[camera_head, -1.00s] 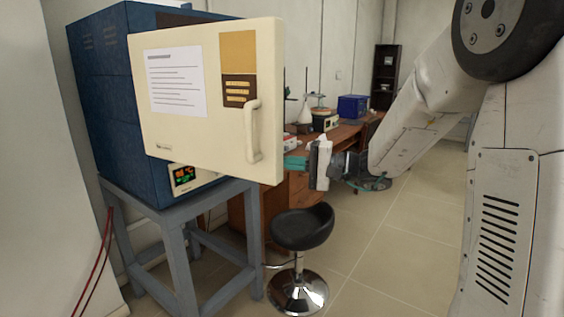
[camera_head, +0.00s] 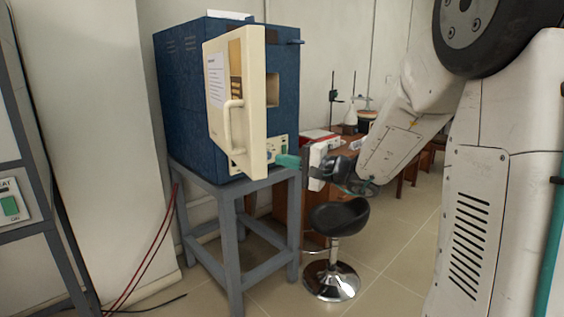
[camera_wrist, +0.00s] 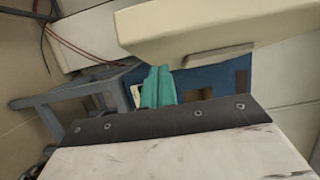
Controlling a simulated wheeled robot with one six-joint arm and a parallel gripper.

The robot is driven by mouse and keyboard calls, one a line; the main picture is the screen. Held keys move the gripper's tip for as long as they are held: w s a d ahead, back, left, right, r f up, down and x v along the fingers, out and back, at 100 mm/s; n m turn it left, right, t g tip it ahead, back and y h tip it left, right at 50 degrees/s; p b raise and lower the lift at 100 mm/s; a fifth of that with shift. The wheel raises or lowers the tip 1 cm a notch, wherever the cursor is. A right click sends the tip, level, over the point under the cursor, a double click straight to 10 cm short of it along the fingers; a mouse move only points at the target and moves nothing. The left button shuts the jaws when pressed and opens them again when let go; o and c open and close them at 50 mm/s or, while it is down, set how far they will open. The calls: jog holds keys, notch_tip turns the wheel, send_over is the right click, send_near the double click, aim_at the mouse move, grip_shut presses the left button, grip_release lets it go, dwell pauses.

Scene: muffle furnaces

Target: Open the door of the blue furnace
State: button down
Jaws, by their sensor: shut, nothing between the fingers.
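The blue furnace (camera_head: 185,105) stands on a grey-blue stand. Its cream door (camera_head: 258,110) stands open, swung out from the front, with a curved cream handle (camera_head: 233,127) on its outer face. Behind the door, part of the furnace front and a squarish opening (camera_head: 273,90) show. My gripper (camera_head: 288,161), with teal fingers, is shut and empty beside the door's lower right edge, in front of the control panel area. In the wrist view the shut fingers (camera_wrist: 158,88) point towards the blue furnace body (camera_wrist: 228,80), below the door (camera_wrist: 220,28). Contact with the door cannot be told.
The stand (camera_head: 230,193) has open legs. A black stool (camera_head: 338,216) stands right of it, below my gripper. A wooden desk (camera_head: 345,155) with lab items is behind. Red cables (camera_head: 150,245) hang at the left. Floor is clear at the lower right.

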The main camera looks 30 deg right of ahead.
jog(key=shift+a, duration=0.65)
jog(key=shift+d, duration=0.1)
jog(key=v, duration=1.1)
jog(key=shift+s, duration=0.5)
